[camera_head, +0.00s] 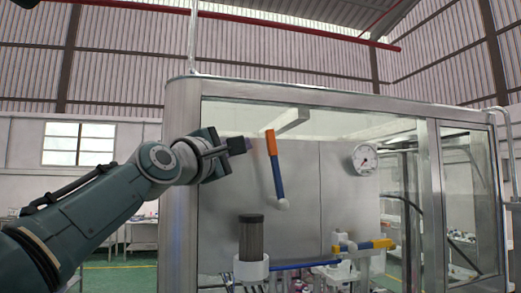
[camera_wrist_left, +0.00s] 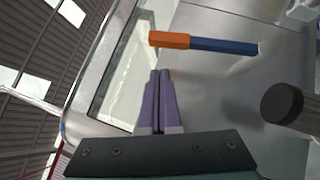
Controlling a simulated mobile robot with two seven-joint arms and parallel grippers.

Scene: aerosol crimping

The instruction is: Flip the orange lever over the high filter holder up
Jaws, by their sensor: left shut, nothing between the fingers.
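The orange lever (camera_head: 271,143) has an orange grip on a blue arm that rises from a white pivot at the back panel. It stands nearly upright, leaning slightly left, above the high filter holder (camera_head: 251,269). A dark cylindrical filter (camera_head: 251,238) stands in that white holder. My left gripper (camera_head: 247,145) is shut and empty just left of the orange grip; a small gap seems to show. In the left wrist view the purple fingers (camera_wrist_left: 160,73) are together, with the orange grip (camera_wrist_left: 168,40) beyond their tips and the dark filter (camera_wrist_left: 282,103) at the right. My right gripper is out of view.
The machine's metal frame post (camera_head: 180,190) stands beneath and left of my left wrist. A pressure gauge (camera_head: 365,159) is on the back panel. A yellow-and-blue lever (camera_head: 378,244) lies level at lower right, among blue and white pipes. The panel area between lever and gauge is free.

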